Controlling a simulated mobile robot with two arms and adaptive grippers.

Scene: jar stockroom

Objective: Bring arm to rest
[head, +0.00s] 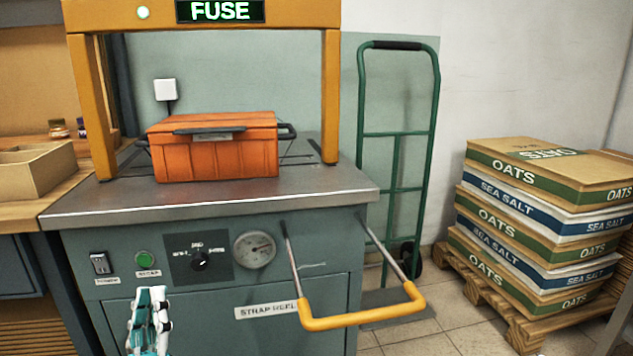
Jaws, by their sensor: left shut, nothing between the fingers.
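My left gripper (150,308) shows at the bottom left in the head view, in front of the lower panel of the strapping machine (330,190). Its white and teal fingers point up and are shut with nothing between them. It looks apart from the orange case (215,155), which sits upright on the machine's top under the yellow frame. My right gripper is not in view.
A yellow handle (362,314) sticks out from the machine's front. A green hand truck (398,140) stands against the wall. A tray (38,170) sits on the left bench.

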